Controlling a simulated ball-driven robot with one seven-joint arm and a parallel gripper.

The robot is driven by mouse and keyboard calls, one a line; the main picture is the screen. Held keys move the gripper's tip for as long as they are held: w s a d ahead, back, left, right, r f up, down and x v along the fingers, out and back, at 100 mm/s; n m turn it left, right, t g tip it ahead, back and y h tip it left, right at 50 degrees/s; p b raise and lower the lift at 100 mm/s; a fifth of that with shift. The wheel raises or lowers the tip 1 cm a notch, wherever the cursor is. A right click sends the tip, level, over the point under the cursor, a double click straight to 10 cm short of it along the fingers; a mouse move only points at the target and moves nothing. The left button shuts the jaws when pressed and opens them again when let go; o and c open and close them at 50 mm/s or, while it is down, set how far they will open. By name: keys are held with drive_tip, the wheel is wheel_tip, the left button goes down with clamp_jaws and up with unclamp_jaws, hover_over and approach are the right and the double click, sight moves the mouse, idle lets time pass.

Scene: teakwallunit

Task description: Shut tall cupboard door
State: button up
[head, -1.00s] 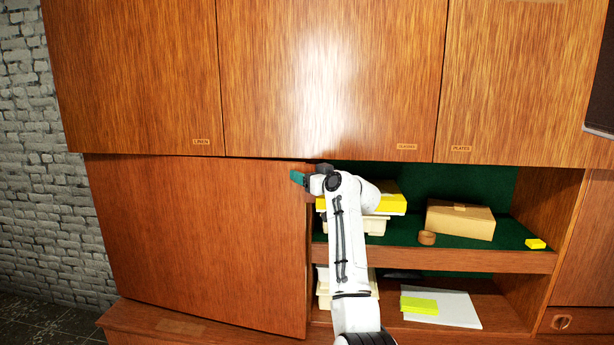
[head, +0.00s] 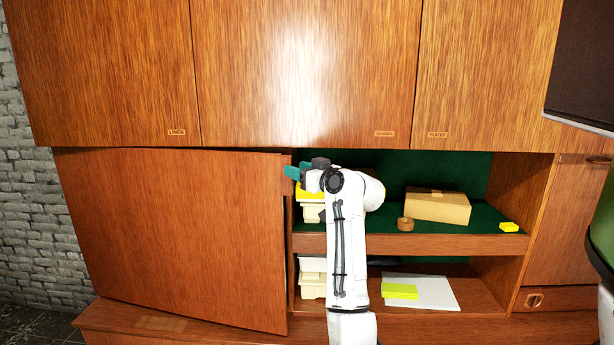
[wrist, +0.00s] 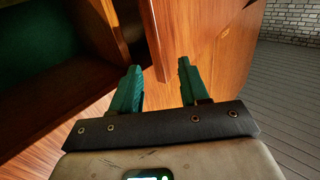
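The large plain wooden door (head: 170,235) at the left, below the upper row of doors, stands slightly ajar. Its free right edge is beside the open shelves. My gripper (head: 297,172) is at the upper part of that free edge. In the wrist view my gripper (wrist: 157,78) has its two teal fingers apart, with nothing clamped between them. The door's edge (wrist: 157,50) shows just beyond and between the fingertips in that view, with its face to the right. I cannot tell whether a finger touches the door.
Green-backed shelves (head: 410,242) hold a cardboard box (head: 437,206), a tape roll (head: 405,224), yellow pads and pale trays (head: 312,278). Upper doors (head: 300,70) hang just above my gripper. A dark object and a green rounded one (head: 604,225) stand close at the right edge.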

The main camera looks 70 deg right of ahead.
drive_tip(key=shift+v, duration=1.65)
